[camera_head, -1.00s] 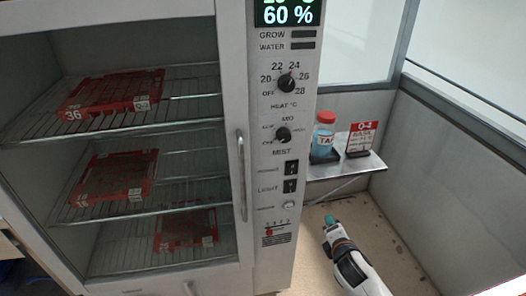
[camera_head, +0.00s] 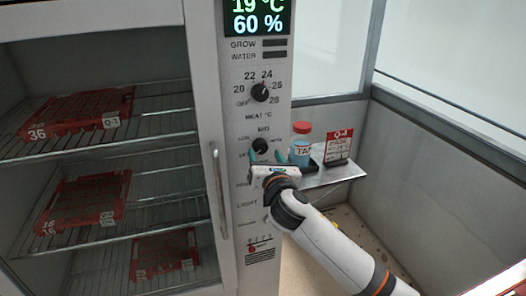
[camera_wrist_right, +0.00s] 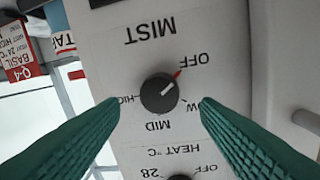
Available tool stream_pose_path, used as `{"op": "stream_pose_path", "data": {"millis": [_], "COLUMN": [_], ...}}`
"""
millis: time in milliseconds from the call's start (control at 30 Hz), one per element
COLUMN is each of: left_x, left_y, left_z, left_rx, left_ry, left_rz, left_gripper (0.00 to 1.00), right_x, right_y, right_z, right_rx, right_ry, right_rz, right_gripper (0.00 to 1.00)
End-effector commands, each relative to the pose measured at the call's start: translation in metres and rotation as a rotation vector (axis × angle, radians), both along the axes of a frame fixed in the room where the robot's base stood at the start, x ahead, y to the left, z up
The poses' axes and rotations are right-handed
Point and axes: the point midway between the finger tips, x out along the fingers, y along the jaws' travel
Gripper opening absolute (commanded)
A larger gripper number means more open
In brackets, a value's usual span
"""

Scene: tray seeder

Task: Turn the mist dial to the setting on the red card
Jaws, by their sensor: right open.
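The mist dial (camera_head: 260,145) is a black round knob on the white cabinet panel. In the right wrist view, upside down, the dial (camera_wrist_right: 160,93) has its white pointer towards OFF, by a small red tick; LOW, MID and HIGH labels lie around it. My right gripper (camera_head: 267,154) is at the panel just below the dial. In the wrist view its green fingers (camera_wrist_right: 160,112) are open, one on each side of the knob, apart from it. The red card (camera_head: 339,147), marked Q-4, stands on the side shelf; it also shows in the wrist view (camera_wrist_right: 15,52), its small lines hard to read.
The heat dial (camera_head: 260,92) sits above the mist dial. A red-capped bottle (camera_head: 301,146) stands on the small shelf (camera_head: 334,176) right of the panel. A vertical door handle (camera_head: 219,190) is to the left. Red trays (camera_head: 84,109) sit on racks behind glass.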

Motion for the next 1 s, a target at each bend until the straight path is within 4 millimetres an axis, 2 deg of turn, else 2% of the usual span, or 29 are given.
{"op": "stream_pose_path", "data": {"millis": [100,200,600,667,867,900,1000], "left_x": [0.000,0.001,0.001,0.001,0.001,0.001,0.001], "left_y": [0.000,0.000,0.000,0.000,0.000,0.000,0.000], "left_z": [0.000,0.000,0.000,0.000,0.000,0.000,0.001], "left_rx": [0.000,0.000,0.000,0.000,0.000,0.000,0.000], "left_ry": [-0.001,-0.001,-0.001,-0.001,-0.001,-0.001,-0.001], "left_rz": [0.000,0.000,0.000,0.000,0.000,0.000,0.000], "left_gripper": [0.58,0.58,0.58,0.58,0.58,0.58,0.58], "right_x": [0.016,0.023,0.029,0.029,0.029,0.029,0.029], "right_y": [0.003,0.006,0.007,0.007,0.006,0.006,0.006], "right_z": [0.000,0.000,0.000,0.000,0.000,0.000,0.000], "right_rx": [0.001,0.001,0.001,0.001,0.001,0.001,0.004], "right_ry": [0.000,0.000,0.000,0.000,0.000,0.000,0.002], "right_rz": [-0.002,-0.001,0.000,0.000,0.000,0.000,0.000], "right_gripper": [0.57,0.57,0.57,0.49,0.16,0.13,0.13]}}
